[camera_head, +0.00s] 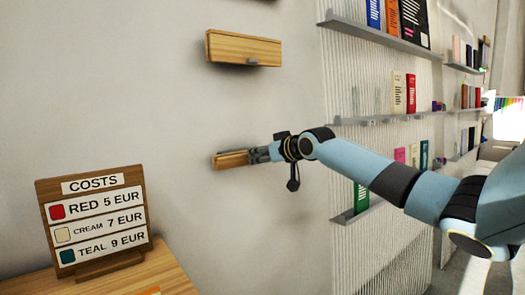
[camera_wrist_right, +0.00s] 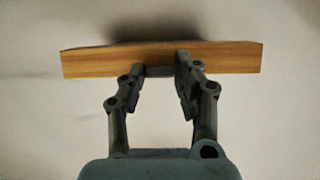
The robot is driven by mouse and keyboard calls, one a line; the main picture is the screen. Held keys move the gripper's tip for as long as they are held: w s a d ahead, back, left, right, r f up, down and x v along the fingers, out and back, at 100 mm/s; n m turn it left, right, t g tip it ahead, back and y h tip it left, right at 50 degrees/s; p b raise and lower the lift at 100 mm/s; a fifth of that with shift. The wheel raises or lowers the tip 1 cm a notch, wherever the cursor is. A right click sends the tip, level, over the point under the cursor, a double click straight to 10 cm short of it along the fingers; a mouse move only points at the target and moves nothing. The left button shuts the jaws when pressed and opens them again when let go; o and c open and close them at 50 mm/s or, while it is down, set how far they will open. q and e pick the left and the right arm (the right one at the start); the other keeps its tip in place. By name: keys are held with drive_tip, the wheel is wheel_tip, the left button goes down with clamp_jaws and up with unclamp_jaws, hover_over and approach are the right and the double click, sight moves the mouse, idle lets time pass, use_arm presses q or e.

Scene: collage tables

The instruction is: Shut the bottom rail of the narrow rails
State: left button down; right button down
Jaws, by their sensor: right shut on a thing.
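The bottom rail (camera_head: 230,160) is a light wooden drawer front low on the pale wall. My right gripper (camera_head: 262,154) reaches it from the right. In the right wrist view the rail's wooden front (camera_wrist_right: 95,61) spans the upper picture. There my right gripper (camera_wrist_right: 161,70) has its two fingers on either side of the small grey handle (camera_wrist_right: 159,71), shut on it. A dark shadow lies behind the rail's upper edge. The upper rail (camera_head: 240,47) is a similar wooden drawer front with a grey handle. My left gripper is not in view.
A wooden price board (camera_head: 95,222) stands on a wooden table (camera_head: 150,272) at the lower left. Grey shelves (camera_head: 385,40) with books line the ribbed wall at the right, behind my right arm. The wall between the two rails is bare.

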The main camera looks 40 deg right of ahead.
drive_tip(key=shift+w+d+r+g+p, duration=0.1)
drive_tip(key=shift+w+r+g+p, duration=0.15)
drive_tip(key=shift+g+p, duration=0.6)
drive_tip(key=shift+w+r+g+p, duration=0.15)
drive_tip(key=shift+r+g+p, duration=0.25)
drive_tip(key=shift+p, duration=0.85)
drive_tip(key=shift+f, duration=0.15)
drive_tip(key=c, duration=1)
unclamp_jaws()
drive_tip(key=shift+o, duration=0.2)
drive_tip(key=v, duration=1.2)
drive_tip(key=shift+w+d, duration=0.1)
drive_tip(key=shift+d, duration=0.05)
